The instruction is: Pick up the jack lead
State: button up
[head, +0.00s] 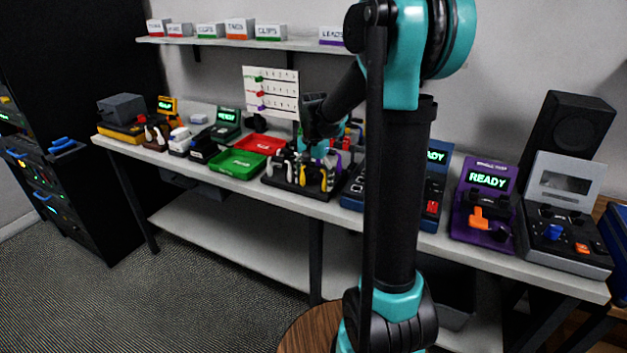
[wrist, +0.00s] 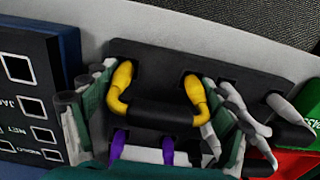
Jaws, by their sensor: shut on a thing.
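A lead with two yellow ends and a thick black middle (wrist: 160,111) lies between the fingers of my gripper (wrist: 156,104) in the wrist view. The gripper is shut on it. The yellow ends are at slots of a black rack (wrist: 150,60); I cannot tell whether they are clear of it. No label shows that this is the jack lead. In the head view my gripper (head: 314,152) is low over the rack (head: 290,185), and its fingertips are hard to see.
A purple-ended lead (wrist: 118,143) and a grey-white lead (wrist: 240,105) are close beside the fingers. A blue-edged panel with square openings (wrist: 50,90) stands left in the wrist view. A green tray (head: 237,164) and a red tray (head: 260,144) are left of the rack in the head view.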

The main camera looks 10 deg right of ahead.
notch_tip(320, 180, up, 23)
dwell(1.2)
jog(key=shift+f, duration=0.1)
